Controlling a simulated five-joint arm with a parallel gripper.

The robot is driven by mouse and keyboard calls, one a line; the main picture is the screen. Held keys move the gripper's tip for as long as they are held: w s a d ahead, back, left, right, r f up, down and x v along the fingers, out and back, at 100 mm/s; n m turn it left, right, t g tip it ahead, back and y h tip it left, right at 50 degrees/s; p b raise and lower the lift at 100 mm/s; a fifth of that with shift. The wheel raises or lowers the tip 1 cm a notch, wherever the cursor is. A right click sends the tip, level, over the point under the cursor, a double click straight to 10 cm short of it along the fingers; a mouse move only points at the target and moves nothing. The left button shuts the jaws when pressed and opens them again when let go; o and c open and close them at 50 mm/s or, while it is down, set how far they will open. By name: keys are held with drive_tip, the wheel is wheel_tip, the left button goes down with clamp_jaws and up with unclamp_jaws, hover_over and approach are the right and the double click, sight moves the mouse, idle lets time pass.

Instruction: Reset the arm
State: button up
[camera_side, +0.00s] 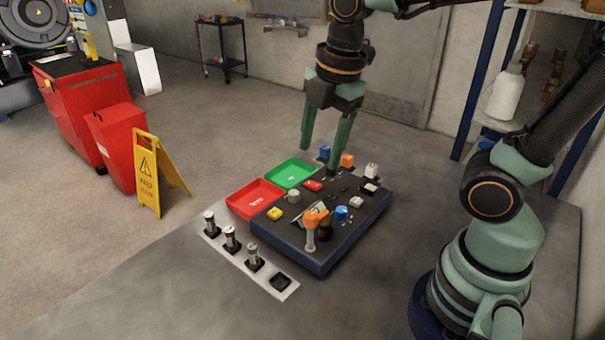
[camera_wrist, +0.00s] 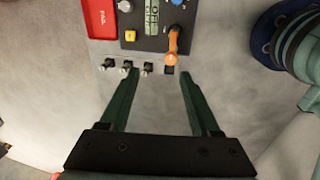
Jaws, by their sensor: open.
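My gripper (camera_side: 319,158) hangs above the far part of the dark control panel (camera_side: 318,262), fingers pointing down. Its two green fingers are spread apart with nothing between them. In the wrist view my gripper (camera_wrist: 158,74) also shows open and empty. An orange-handled piece (camera_side: 312,228) stands at the panel's near side, apart from my gripper; it shows in the wrist view too (camera_wrist: 172,42). The panel carries a blue knob (camera_side: 341,213), a yellow button (camera_side: 274,213) and a red piece (camera_side: 313,185).
A red tray (camera_side: 238,204) and a green tray (camera_side: 276,180) lie left of the panel. A pale strip (camera_side: 288,293) in front holds several small upright cylinders and one empty dark socket (camera_side: 280,281). A yellow sign (camera_side: 148,182) stands on the floor. Bare table lies in front.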

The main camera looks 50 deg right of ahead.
drive_tip(key=d+m+t, duration=0.1)
drive_tip(key=m, duration=0.5)
drive_tip(key=d+m+t, duration=0.1)
drive_tip(key=m, duration=0.4)
drive_tip(key=d+m+t, duration=0.1)
drive_tip(key=m, duration=0.5)
drive_tip(key=shift+s+d+r+m+t, duration=0.2)
drive_tip(key=shift+d+m+t, duration=0.1)
drive_tip(key=shift+d, duration=0.1)
drive_tip(key=shift+o, duration=0.4)
